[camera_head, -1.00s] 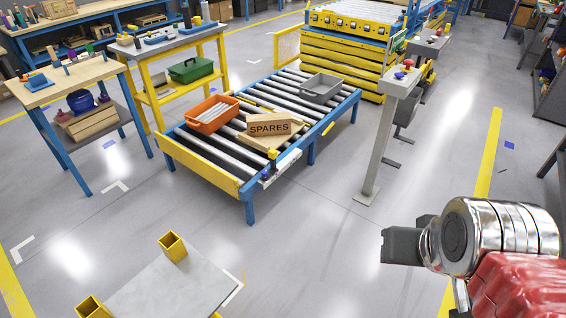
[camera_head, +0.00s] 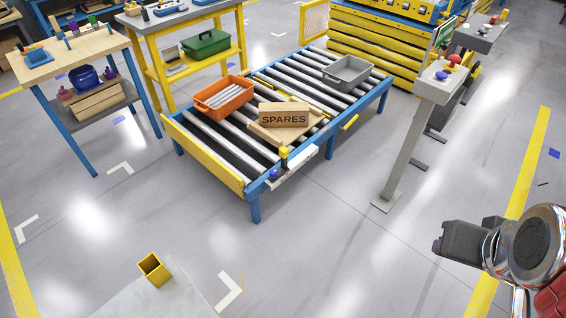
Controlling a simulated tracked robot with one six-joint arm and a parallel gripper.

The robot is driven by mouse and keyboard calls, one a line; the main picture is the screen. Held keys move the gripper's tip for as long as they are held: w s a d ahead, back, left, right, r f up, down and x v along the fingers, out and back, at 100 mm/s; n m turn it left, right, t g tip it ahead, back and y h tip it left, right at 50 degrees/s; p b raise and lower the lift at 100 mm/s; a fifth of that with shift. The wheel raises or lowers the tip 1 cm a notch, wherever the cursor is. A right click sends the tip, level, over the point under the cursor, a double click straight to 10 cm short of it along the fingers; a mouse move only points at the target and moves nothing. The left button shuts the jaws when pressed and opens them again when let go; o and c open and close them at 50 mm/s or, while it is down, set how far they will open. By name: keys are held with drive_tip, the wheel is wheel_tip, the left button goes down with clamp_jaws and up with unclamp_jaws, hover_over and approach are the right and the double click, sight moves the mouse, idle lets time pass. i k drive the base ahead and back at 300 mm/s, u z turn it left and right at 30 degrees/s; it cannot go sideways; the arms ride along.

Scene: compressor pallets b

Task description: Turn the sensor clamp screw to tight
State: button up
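On the near right corner of the roller conveyor (camera_head: 254,196) sits a small fitting with a yellow knob (camera_head: 284,153), a blue knob (camera_head: 273,174) and a pale bracket (camera_head: 298,165). This may be the sensor clamp, but the screw is too small to make out, and I cannot tell whether it is tight or loose. My arm shows at the lower right, with a dark grey block (camera_head: 462,240) at its visible end, which may be my gripper. No fingers can be made out there. It is well apart from the conveyor fitting, with floor between them in the picture.
The conveyor carries an orange bin (camera_head: 224,103), a grey bin (camera_head: 347,84) and a SPARES box (camera_head: 285,114). A grey post (camera_head: 408,150) with a red button stands to its right. A pale plate with a yellow socket (camera_head: 154,269) is in front. Open floor lies between.

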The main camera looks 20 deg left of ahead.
sight(274, 173)
drive_tip(key=u, duration=0.1)
drive_tip(key=i, duration=0.75)
drive_tip(key=u, duration=0.5)
drive_tip(key=i, duration=0.65)
drive_tip(key=u, duration=0.85)
drive_tip(key=i, duration=0.5)
drive_tip(key=u, duration=0.3)
